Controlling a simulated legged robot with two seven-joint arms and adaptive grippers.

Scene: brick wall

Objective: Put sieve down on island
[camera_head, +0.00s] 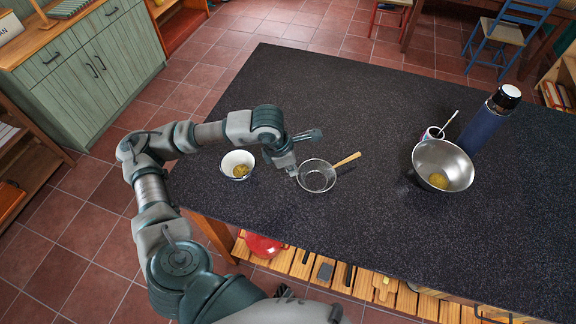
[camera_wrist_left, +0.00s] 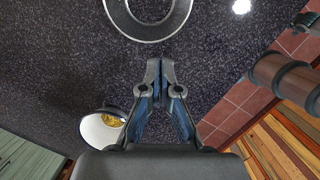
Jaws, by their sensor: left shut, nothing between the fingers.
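The sieve (camera_head: 317,177), a round metal mesh bowl with a wooden handle (camera_head: 347,160), rests on the dark speckled island (camera_head: 330,100) near its front edge. Its handle points right and away. My left gripper (camera_head: 293,173) is just left of the sieve's rim. In the left wrist view my left gripper (camera_wrist_left: 160,68) is shut and empty, with the fingertips together. The sieve's rim (camera_wrist_left: 150,33) lies beyond the fingertips there, with a visible gap.
A small white bowl (camera_head: 229,163) with yellowish contents stands left of the sieve. The island's middle is clear.

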